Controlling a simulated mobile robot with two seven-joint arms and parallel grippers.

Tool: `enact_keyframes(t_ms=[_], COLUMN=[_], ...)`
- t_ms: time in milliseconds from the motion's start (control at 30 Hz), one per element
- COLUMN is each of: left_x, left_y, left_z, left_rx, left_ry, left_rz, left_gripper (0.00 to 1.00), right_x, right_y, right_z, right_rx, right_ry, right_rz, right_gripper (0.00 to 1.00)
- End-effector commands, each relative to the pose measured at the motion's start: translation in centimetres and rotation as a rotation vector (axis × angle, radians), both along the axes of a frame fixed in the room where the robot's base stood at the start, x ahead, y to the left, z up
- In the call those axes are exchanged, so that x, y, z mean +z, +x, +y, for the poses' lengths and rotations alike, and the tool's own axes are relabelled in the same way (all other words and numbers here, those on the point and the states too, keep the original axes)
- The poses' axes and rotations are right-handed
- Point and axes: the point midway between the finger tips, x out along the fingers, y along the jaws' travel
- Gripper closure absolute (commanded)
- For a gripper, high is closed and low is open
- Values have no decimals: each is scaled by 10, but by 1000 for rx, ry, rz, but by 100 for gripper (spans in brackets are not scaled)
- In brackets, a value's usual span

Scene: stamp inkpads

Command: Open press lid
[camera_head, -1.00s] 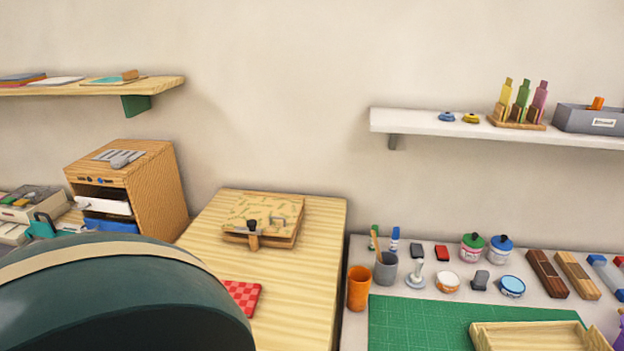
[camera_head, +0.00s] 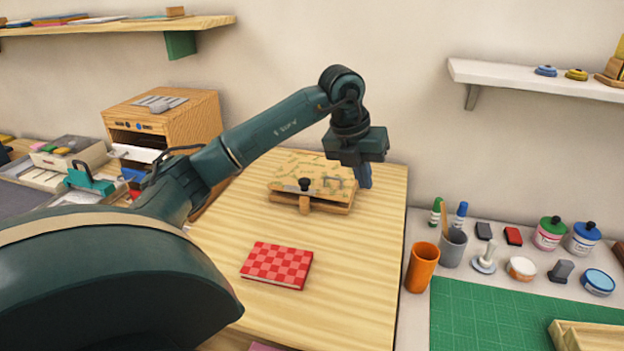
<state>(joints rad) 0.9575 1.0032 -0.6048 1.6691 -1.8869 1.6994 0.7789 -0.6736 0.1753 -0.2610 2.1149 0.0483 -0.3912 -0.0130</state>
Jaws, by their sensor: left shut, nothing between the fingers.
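The wooden press (camera_head: 312,183) stands on the light wooden table, toward its back. My right gripper is not in view.
A red checkered book (camera_head: 277,266) lies on the table in front of the press. A wooden cabinet (camera_head: 185,125) stands to the left. An orange cup (camera_head: 422,267) and a grey cup (camera_head: 453,247) stand right of the table, near a green mat (camera_head: 500,316).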

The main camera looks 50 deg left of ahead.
Motion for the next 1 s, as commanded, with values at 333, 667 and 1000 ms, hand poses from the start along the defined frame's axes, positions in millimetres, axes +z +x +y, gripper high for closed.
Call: enact_keyframes(t_ms=[333, 667, 1000], left_x=[30, -26, -56], left_y=[-11, 5, 14], left_z=[72, 78, 82], left_rx=[213, 207, 206], left_ry=[208, 204, 204], left_rz=[13, 15, 12], left_gripper=[100, 100, 100], right_x=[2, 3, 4], right_y=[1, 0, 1], right_z=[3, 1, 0], right_rx=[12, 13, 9], right_ry=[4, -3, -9], right_rz=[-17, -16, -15], right_gripper=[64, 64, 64])
